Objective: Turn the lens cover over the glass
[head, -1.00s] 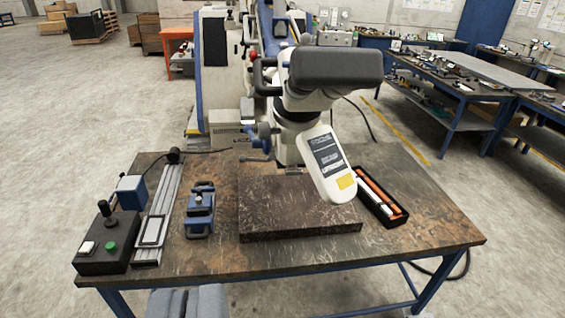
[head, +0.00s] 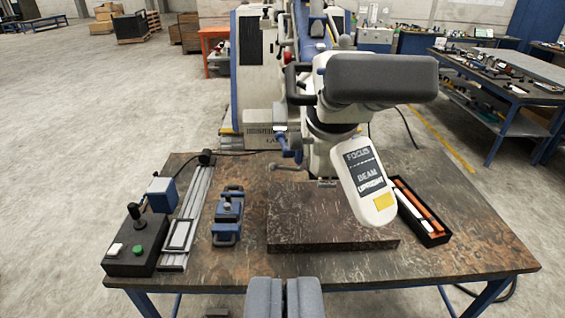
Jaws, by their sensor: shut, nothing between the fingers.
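The microscope head (head: 375,80) stands over the bench, with a dark grey block at its top. A white rounded flap (head: 365,190), which looks like the lens cover, hangs tilted below it. I cannot make out the glass from here. My gripper (head: 285,284) is at the bottom middle of the view, shut and empty. It is at the bench's front edge in the picture, below and left of the flap, and apart from it.
A dark stone slab (head: 330,235) lies under the flap. An open black box (head: 428,228) with orange and white sticks is to its right. A blue clamp-like tool (head: 228,215), a metal rail (head: 192,215) and a control box (head: 136,250) stand left on the bench (head: 480,262).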

